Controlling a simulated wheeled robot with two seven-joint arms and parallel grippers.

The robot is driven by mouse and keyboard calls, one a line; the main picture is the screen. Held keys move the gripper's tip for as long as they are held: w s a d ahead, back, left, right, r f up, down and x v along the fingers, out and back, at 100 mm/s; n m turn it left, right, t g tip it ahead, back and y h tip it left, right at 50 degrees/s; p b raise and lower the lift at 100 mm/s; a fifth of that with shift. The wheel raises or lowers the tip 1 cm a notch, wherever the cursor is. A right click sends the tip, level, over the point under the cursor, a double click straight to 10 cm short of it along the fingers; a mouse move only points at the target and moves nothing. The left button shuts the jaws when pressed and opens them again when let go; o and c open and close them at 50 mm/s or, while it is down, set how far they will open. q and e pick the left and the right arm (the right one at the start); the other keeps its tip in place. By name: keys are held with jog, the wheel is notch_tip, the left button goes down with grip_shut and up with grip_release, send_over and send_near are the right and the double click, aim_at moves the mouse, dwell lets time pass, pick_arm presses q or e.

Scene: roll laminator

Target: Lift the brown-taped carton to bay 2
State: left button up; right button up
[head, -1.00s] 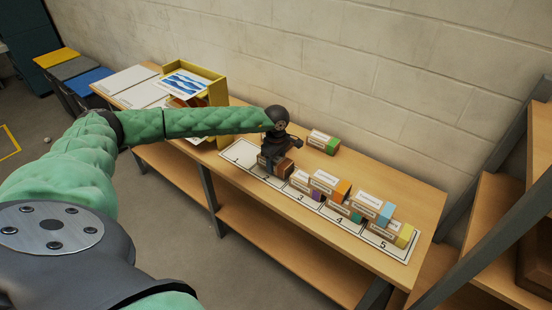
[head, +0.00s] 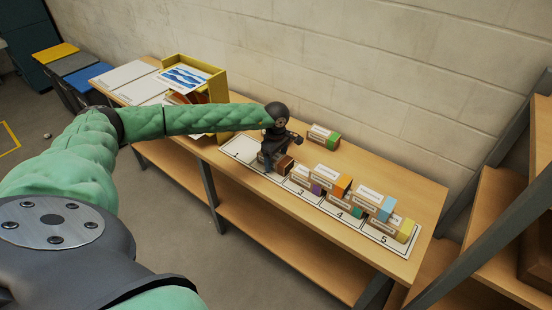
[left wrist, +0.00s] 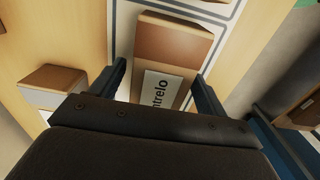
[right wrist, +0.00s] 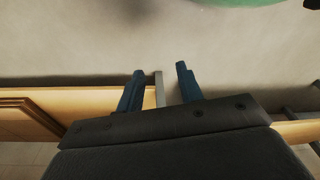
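The brown-taped carton (head: 284,164) lies on the numbered mat (head: 236,151) at about bay 2, left of bay 3. The bay's number is hidden by my gripper. My left gripper (head: 272,160) is down at this carton and partly covers it. In the left wrist view, the carton (left wrist: 175,45) shows a brown band and a white label between the two fingers (left wrist: 160,85). The fingers stand along its sides, apart, with a narrow gap at the left one; contact at the right one is unclear. My right gripper (right wrist: 160,85) is open and empty, away from the bench.
A green-taped carton (head: 324,135) lies behind the mat. A yellow tray holder (head: 215,86) stands left. A shelf rack (head: 480,215) stands right.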

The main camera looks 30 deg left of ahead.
jog(key=shift+r, duration=0.1)
pick_arm(q)
notch_tip(320, 180, up, 8)
jog(key=b, duration=0.3)
pick_arm(e)
notch_tip(320, 180, up, 12)
jog(key=w+a, duration=0.2)
jog(key=shift+w, duration=0.35)
pick_arm(q)
jog(key=shift+f, duration=0.1)
pick_arm(e)
jog(key=shift+a, duration=0.1)
